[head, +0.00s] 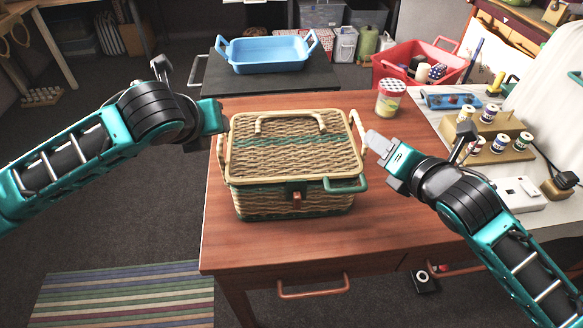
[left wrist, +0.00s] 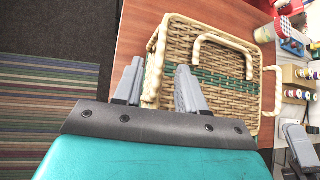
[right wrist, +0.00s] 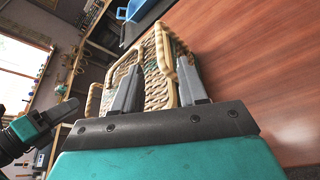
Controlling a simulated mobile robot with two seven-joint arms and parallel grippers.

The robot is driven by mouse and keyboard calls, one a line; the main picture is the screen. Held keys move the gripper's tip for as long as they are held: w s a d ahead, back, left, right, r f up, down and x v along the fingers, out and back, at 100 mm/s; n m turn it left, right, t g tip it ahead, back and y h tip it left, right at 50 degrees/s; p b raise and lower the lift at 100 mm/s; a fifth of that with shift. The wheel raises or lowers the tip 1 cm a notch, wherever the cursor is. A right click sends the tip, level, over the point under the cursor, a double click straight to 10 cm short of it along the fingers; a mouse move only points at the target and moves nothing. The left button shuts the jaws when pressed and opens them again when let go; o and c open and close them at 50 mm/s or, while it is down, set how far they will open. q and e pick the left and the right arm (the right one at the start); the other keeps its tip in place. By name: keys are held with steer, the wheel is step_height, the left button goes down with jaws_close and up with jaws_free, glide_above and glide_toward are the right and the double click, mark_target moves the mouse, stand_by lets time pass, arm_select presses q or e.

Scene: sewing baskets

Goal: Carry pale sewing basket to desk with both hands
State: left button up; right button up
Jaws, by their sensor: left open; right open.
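The pale wicker sewing basket (head: 293,165), with a green band and cream trim, sits upright and closed on the reddish wooden desk (head: 395,235). My left gripper (head: 222,122) is at its left side; in the left wrist view the open fingers (left wrist: 158,88) stand either side of the cream side handle (left wrist: 155,68). My right gripper (head: 374,140) is at its right side; in the right wrist view the open fingers (right wrist: 160,85) stand around the other side handle (right wrist: 164,50). Whether the fingers touch the handles I cannot tell.
A dark surface with a blue tray (head: 266,54) lies behind the desk. A jar (head: 389,98) stands at the desk's back right. Thread spools on a wooden rack (head: 497,140) and a red crate (head: 420,62) are to the right. Desk room is clear right of the basket.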

mark_target(363, 129)
arm_select(q)
steer(key=x, duration=0.7)
arm_select(e)
steer(key=x, duration=0.7)
arm_select(q)
steer(key=shift+c, duration=0.4)
arm_select(e)
steer(key=shift+c, duration=0.4)
arm_select(q)
jaws_close()
arm_select(e)
jaws_close()
arm_select(q)
steer(key=shift+w+r, duration=0.1)
steer(key=shift+r, duration=0.15)
arm_select(e)
steer(key=shift+w+r, duration=0.1)
steer(key=shift+r, duration=0.1)
